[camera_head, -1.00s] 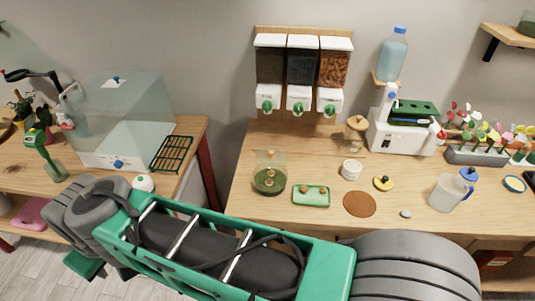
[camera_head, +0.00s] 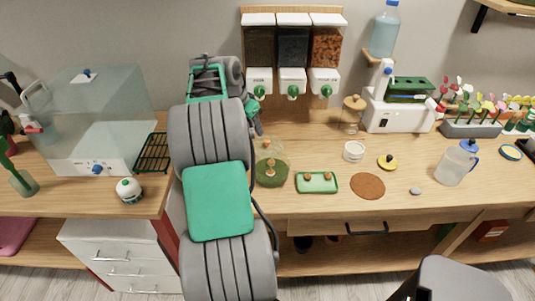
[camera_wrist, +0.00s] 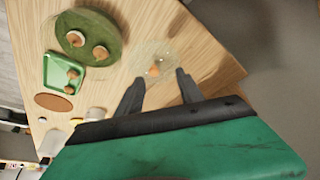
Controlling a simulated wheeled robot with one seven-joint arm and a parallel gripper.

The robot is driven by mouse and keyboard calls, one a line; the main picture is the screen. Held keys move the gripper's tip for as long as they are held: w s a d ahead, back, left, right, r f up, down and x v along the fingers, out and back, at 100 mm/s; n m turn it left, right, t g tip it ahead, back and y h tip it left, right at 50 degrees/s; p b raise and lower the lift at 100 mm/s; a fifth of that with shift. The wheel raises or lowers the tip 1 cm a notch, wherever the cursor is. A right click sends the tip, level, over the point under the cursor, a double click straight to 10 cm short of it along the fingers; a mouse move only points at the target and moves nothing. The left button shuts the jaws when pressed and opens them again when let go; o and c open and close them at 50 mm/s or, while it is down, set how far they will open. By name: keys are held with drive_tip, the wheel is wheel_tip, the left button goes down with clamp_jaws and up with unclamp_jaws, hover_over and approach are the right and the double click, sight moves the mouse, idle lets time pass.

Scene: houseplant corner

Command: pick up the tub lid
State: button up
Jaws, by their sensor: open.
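The tub lid (camera_wrist: 153,62) is a clear, round lid with an orange-brown knob, seen in the wrist view just beyond my fingertips. In the head view my gripper (camera_head: 256,122) is just behind and above the tub, partly hidden by my arm.
A green tray (camera_head: 317,183) with small brown pieces stands right of the tub, then a brown round mat (camera_head: 368,186). A white cup (camera_head: 354,152) and a yellow disc with black knob (camera_head: 387,162) are farther right. Wall dispensers (camera_head: 292,50) hang behind the tub.

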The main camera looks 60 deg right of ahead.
sight(267, 140)
drive_tip(key=shift+m, duration=0.5)
drive_tip(key=s+d+f, duration=0.1)
drive_tip(key=f, duration=0.1)
drive_tip(key=s+d+f+p, duration=0.1)
drive_tip(key=d+f, duration=0.1)
drive_tip(key=f, duration=0.1)
drive_tip(key=s+d+f, duration=0.1)
drive_tip(key=f, duration=0.2)
drive_tip(key=shift+d, duration=0.35)
drive_tip(key=shift+r, duration=0.1)
clamp_jaws()
